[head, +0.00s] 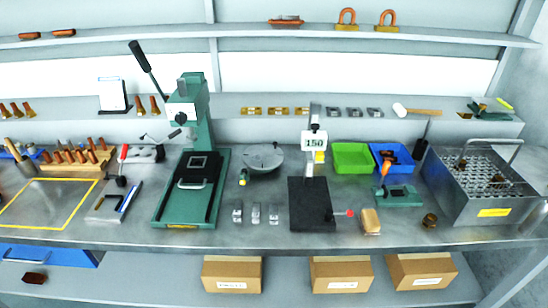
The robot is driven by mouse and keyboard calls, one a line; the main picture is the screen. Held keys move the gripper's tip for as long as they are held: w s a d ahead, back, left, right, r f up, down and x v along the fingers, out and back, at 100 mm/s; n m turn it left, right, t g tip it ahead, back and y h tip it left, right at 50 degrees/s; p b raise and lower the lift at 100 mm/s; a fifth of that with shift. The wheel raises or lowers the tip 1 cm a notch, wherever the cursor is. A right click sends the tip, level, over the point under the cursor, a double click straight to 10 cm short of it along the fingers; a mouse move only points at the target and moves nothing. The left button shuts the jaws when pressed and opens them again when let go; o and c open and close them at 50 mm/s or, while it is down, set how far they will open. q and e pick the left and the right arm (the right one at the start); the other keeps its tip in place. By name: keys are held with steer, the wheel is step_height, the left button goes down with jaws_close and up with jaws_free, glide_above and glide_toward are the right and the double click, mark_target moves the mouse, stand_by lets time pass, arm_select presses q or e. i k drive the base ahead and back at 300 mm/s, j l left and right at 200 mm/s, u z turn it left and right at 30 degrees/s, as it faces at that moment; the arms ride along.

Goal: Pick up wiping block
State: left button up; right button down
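A small tan block (370,221) with rounded edges lies on the grey metal bench near its front edge, right of the middle. It looks like the wiping block, though no label shows. It stands apart from the dark plate of the gauge stand to its left. Its top and front are uncovered. Neither of my grippers shows in the head view.
Left of the block stands a gauge stand (312,204) with a red-tipped knob reaching toward it. A green fixture (398,196) is behind right, a brass piece (430,220) right, and a perforated metal crate (470,200) farther right. A green press (188,190) stands left.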

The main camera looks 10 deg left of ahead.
mark_target(320, 156)
steer(key=k+l+z, duration=0.1)
steer(key=l+z, duration=0.6)
steer(key=l, duration=0.25)
steer(key=k, duration=0.05)
